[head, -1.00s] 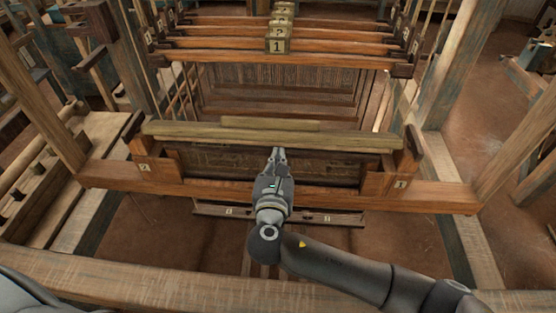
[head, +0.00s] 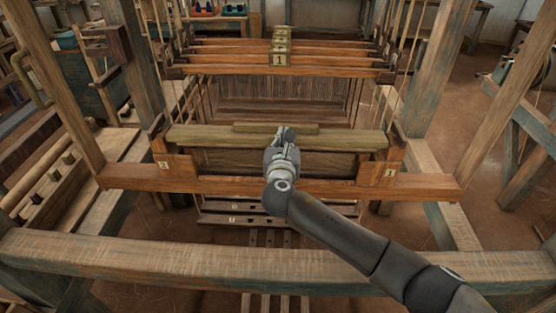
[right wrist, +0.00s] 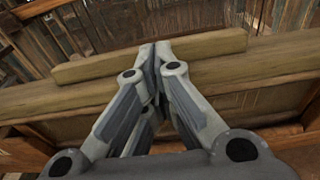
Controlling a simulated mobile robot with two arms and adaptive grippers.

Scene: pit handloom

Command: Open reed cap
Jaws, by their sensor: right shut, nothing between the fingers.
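The reed cap (head: 220,139) is a long pale olive wooden beam lying across the top of the batten, with a shorter raised strip (head: 255,127) along its upper back edge. It lies level between the end blocks and seems seated. My right gripper (head: 285,134) is over the middle of the cap, its fingers shut and empty. In the right wrist view the closed fingertips (right wrist: 155,50) overlap the cap (right wrist: 245,72) and reach the raised strip (right wrist: 95,66). I cannot tell if they touch it. The gripper hides part of the cap's middle. My left gripper is out of view.
The batten's lower rail (head: 230,186) has end blocks marked 2 (head: 165,167) and 1 (head: 390,173). Numbered heddle shafts (head: 220,71) hang behind. A thick front beam (head: 180,257) crosses nearer me under my right arm. Upright posts stand at both sides.

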